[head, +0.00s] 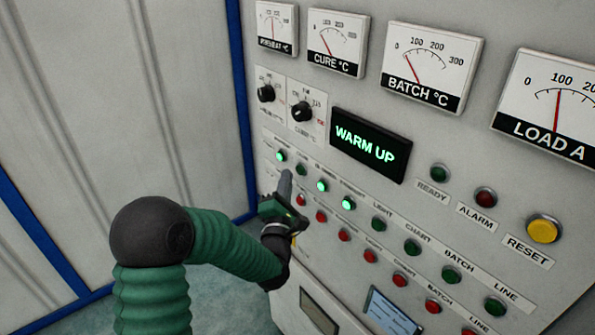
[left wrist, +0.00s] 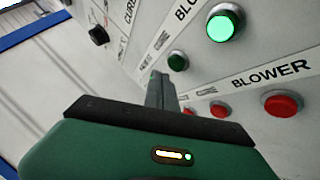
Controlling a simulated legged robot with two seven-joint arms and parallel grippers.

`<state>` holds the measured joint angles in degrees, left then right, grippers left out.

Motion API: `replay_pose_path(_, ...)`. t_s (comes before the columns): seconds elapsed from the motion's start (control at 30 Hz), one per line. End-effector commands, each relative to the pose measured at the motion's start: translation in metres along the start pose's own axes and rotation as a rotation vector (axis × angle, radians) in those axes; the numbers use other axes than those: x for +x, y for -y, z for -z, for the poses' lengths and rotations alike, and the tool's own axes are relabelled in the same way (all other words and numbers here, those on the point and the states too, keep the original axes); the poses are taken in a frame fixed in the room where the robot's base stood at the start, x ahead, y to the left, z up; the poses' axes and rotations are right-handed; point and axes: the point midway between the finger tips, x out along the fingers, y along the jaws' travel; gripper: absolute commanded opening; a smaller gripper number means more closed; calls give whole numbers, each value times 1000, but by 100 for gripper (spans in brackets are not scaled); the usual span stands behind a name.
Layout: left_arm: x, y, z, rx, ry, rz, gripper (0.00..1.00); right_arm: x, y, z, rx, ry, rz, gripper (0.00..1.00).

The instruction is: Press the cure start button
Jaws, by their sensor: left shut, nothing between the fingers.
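The control panel (head: 262,220) has an upper row of green buttons and a lower row of red ones. An unlit dark green button (head: 300,169) is second from the left; it also shows in the left wrist view (left wrist: 178,62). My right gripper is out of view.
Lit green buttons (head: 281,156) (head: 322,185) flank the dark one; the right one is labelled BLOWER in the wrist view. Red buttons (head: 321,216) lie below. A display (head: 370,146) reads WARM UP. Knobs (head: 302,112) and gauges (head: 336,42) are above. A yellow button (head: 543,229) is at right.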

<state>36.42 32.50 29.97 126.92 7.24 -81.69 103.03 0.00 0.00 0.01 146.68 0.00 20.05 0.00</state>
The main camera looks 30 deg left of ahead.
Motion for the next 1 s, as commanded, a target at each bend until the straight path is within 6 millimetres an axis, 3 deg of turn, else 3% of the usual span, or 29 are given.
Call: replay_pose_path(1.0, 6, 2, -4, 0, 1, 1, 0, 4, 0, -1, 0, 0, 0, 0)
